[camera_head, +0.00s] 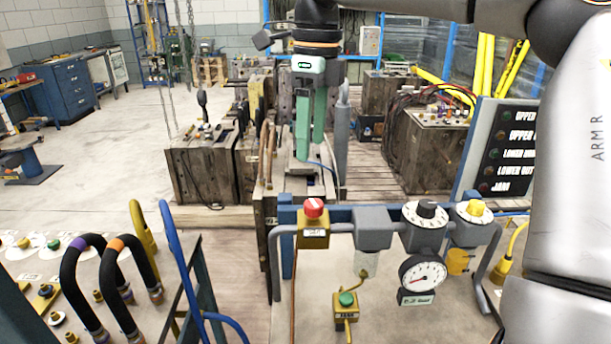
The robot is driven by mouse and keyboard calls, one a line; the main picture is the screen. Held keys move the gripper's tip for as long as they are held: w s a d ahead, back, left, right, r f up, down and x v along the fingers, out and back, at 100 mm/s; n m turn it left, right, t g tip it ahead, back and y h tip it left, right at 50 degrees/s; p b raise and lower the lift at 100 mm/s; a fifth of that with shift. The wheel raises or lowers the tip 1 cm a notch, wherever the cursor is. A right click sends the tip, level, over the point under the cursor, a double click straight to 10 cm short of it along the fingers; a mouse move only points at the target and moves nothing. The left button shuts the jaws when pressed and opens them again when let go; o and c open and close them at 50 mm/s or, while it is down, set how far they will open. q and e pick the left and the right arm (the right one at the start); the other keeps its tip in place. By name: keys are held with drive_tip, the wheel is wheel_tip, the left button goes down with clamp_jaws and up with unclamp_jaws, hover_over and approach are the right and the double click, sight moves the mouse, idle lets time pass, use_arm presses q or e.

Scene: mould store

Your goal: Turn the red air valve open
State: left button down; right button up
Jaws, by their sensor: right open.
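The red valve knob (313,207) sits on top of a yellow block on the pipework panel, in the lower middle of the head view. Its top faces up and nothing covers it. My right gripper (309,150) hangs down from the upper right arm with its green fingers pointing downward. The fingers are apart and empty. The fingertips appear above the red knob in the picture and do not touch it; the distance in depth is hard to tell. My left gripper is not in view.
Right of the red knob are a grey filter unit (372,229), a black knob (427,210), a pressure gauge (422,274) and a yellow knob (476,209). A green knob (346,299) sits below. A blue hooped rail (181,265) stands left. Wooden-looking mould blocks (198,175) stand behind.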

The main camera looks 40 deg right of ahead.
sight(314, 203)
drive_tip(key=f, duration=1.2)
drive_tip(key=shift+s+d+f, duration=0.1)
drive_tip(key=shift+d, duration=0.15)
clamp_jaws()
